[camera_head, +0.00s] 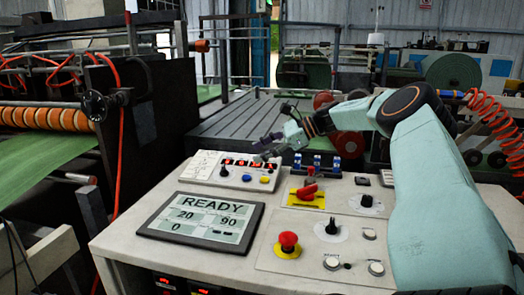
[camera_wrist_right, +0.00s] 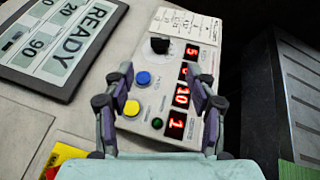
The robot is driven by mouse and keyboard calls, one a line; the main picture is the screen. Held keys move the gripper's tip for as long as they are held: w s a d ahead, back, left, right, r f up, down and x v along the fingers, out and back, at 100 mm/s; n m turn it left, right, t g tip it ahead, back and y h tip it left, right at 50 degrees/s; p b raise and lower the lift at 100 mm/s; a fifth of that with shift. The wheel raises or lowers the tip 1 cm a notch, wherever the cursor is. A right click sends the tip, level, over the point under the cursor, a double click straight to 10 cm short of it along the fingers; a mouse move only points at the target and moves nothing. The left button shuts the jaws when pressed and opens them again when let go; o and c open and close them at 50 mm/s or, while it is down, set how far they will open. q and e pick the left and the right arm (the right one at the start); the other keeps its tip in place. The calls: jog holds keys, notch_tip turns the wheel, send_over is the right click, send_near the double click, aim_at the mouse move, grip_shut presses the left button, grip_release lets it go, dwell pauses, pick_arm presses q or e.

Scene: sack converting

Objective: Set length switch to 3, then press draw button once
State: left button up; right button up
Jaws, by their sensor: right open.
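A small white control box (camera_head: 212,172) stands on the console behind the display. In the right wrist view it has a black rotary knob (camera_wrist_right: 160,45), a blue button (camera_wrist_right: 143,78), a yellow button (camera_wrist_right: 132,108), a small green button (camera_wrist_right: 157,123) and a column of red digit displays (camera_wrist_right: 181,96). I cannot read which of these is the length switch or the draw button. The knob's pointer setting is not legible. My right gripper (camera_head: 272,145) is open and empty above the box; in the wrist view its fingers (camera_wrist_right: 160,76) straddle the buttons and displays. My left gripper is out of view.
A READY screen (camera_head: 203,219) showing 20, 90 and 0 lies in front of the box. Nearby stand a red emergency button (camera_head: 289,241), a red switch on a yellow plate (camera_head: 307,194), other black knobs (camera_head: 331,227) and blue switches (camera_head: 318,163). Machinery with orange rollers (camera_head: 45,118) stands left.

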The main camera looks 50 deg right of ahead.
grip_shut()
dwell(0.4)
dwell(1.2)
